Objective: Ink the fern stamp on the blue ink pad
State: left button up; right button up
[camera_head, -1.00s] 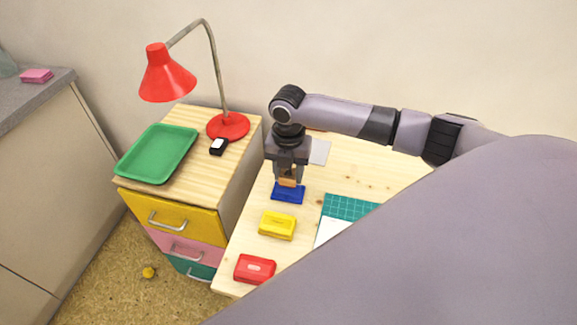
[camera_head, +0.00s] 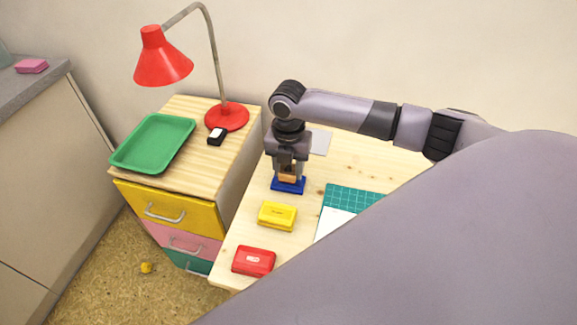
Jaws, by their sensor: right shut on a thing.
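The blue ink pad (camera_head: 276,187) lies at the back left of the light wooden table. My right gripper (camera_head: 289,168) points straight down over it. It is shut on a small tan-orange wooden stamp (camera_head: 288,178), which stands upright between the fingers at the blue pad. I cannot tell whether the stamp's underside touches the pad or hovers just above it. The fern design is not visible, and the gripper hides most of the stamp. My left gripper is not in view.
A yellow pad (camera_head: 277,215) and a red pad (camera_head: 253,261) lie in front of the blue one. A green cutting mat (camera_head: 350,200) with white paper lies right. A drawer cabinet (camera_head: 215,175) at left bears a green tray (camera_head: 118,159), red lamp (camera_head: 163,66) and small black-and-white object (camera_head: 217,137).

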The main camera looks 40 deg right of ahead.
jog(key=shift+f, duration=0.5)
dwell(0.4)
jog(key=shift+s+f, duration=0.1)
jog(key=shift+f, duration=0.05)
dwell(1.9)
jog(key=shift+p, duration=0.35)
jog(key=shift+r+p, duration=0.7)
jog(key=shift+r+p, duration=0.6)
jog(key=shift+r, duration=0.25)
jog(key=shift+r+p, duration=0.5)
jog(key=shift+r, duration=1.4)
